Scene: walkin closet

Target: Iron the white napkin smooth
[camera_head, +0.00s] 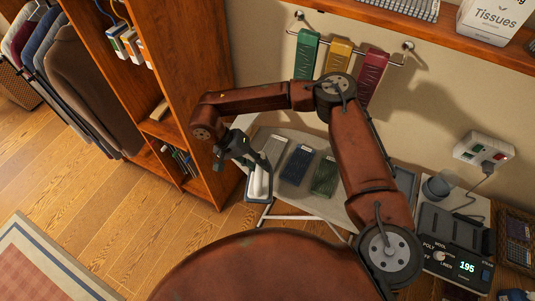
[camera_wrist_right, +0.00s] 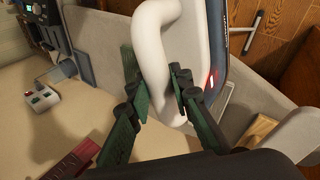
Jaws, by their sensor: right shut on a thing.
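My right gripper (camera_head: 238,147) is shut on the white handle of an iron (camera_head: 258,184), over the left end of the pale ironing board (camera_head: 315,206). In the right wrist view the dark green fingers (camera_wrist_right: 155,95) close around the white looped handle of the iron (camera_wrist_right: 150,48). The iron's body has a dark and blue edge. I cannot tell whether its sole touches the board. I cannot make out a white napkin; the iron and my arm hide part of the board. My left gripper is not in view.
Grey, dark blue (camera_head: 297,164) and green (camera_head: 325,177) flat pieces lie on the board. A control unit (camera_head: 455,255) showing 195 stands at right, below a wall socket (camera_head: 484,150). Coloured pieces hang from a wall rail (camera_head: 340,55). A wooden shelf unit (camera_head: 190,60) borders the board's left.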

